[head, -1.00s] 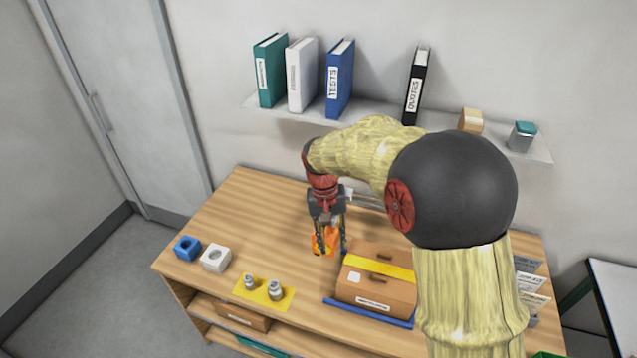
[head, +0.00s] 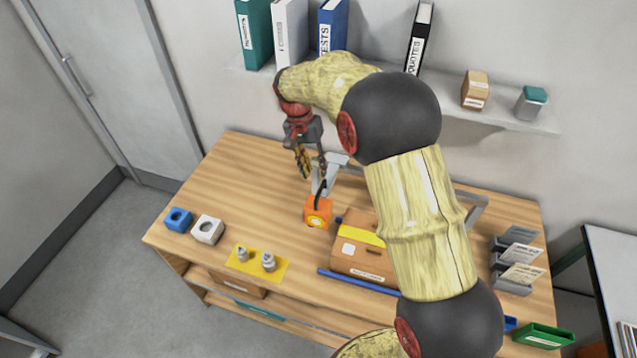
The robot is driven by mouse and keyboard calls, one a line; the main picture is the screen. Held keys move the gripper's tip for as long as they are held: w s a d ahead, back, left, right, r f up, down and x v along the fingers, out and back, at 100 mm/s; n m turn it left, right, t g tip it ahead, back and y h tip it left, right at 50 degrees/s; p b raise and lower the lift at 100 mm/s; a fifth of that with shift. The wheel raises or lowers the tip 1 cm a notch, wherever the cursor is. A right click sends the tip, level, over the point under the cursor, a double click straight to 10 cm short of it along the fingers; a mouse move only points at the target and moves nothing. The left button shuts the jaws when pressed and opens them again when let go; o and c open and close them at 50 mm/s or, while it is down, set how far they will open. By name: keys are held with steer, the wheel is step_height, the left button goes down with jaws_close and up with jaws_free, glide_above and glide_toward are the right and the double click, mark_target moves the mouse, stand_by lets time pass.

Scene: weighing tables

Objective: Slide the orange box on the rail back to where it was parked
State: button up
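The orange box (head: 318,212) sits near the left end of the grey rail, beside the cardboard carton. My gripper (head: 313,182) is above and just behind it, pointing down. Its fingers are apart with nothing seen between them. A dark strip rises from the box's top toward the fingers; I cannot tell whether it is part of the box or touches a finger. The grey rail (head: 472,205) runs along the back of the table, and my arm hides much of it.
A yellow mat (head: 254,258) with metal weights, a white block (head: 208,230) and a blue block (head: 178,220) are at left. A shelf (head: 380,110) with binders is behind.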

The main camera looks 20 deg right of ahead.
mark_target(320, 189)
steer(key=shift+s+d+f+p, duration=0.15)
steer(key=shift+d+f, duration=0.05)
steer(key=shift+f, duration=0.95)
steer(key=shift+s+d+f+p, duration=0.1)
steer(key=shift+s+d+f, duration=0.05)
steer(key=shift+f, duration=1)
steer(key=shift+s+d+f+p, duration=0.15)
steer(key=shift+d+f, duration=0.05)
steer(key=shift+f, duration=0.95)
steer(key=shift+c, duration=0.6)
jaws_close()
